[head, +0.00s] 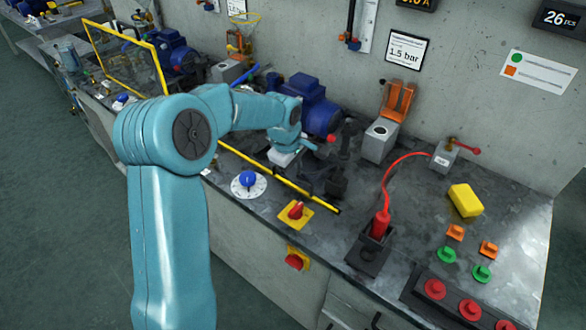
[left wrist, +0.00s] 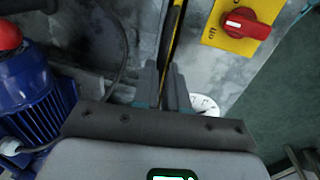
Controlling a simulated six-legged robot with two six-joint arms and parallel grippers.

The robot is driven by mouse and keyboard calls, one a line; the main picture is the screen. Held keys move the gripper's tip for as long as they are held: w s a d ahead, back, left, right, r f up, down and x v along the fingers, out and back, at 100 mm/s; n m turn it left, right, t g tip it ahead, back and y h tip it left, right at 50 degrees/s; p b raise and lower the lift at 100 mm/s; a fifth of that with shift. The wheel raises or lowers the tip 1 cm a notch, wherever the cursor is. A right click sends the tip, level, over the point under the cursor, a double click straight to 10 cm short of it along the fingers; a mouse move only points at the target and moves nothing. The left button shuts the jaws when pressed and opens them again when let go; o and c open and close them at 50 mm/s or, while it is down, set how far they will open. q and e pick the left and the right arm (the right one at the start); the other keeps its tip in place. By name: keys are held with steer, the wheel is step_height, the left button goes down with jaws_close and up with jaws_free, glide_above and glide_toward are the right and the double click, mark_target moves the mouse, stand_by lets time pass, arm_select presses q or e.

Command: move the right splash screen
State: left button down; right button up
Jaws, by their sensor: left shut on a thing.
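The right splash screen shows as a thin yellow-edged frame (head: 318,199) running diagonally along the front of the bench, in front of a blue pump motor. Its left part is hidden behind my arm. My left gripper (head: 288,158) is at this screen. In the left wrist view the fingertips (left wrist: 162,80) are shut on the yellow-and-dark edge of the screen (left wrist: 174,35), which runs away from between them. The screen's pane cannot be made out. The other splash screen (head: 160,68), a yellow frame, stands further left. My right gripper is not in view.
A blue dial knob (head: 248,179) and a red switch on a yellow plate (head: 295,212) sit just in front of the screen. A blue motor (head: 315,116) is behind it. A red plug with cable (head: 381,223) and a yellow sponge (head: 465,200) are to the right.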

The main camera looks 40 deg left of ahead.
arm_select(q)
steer(key=shift+s+f, duration=0.15)
steer(key=shift+f, duration=0.15)
steer(key=c, duration=1.2)
jaws_free()
steer(key=shift+o, duration=0.2)
steer(key=shift+w+a+f, duration=0.15)
steer(key=shift+w, duration=0.05)
steer(key=p+v, duration=0.1)
steer(key=v, duration=1.5)
steer(key=shift+r, duration=0.3)
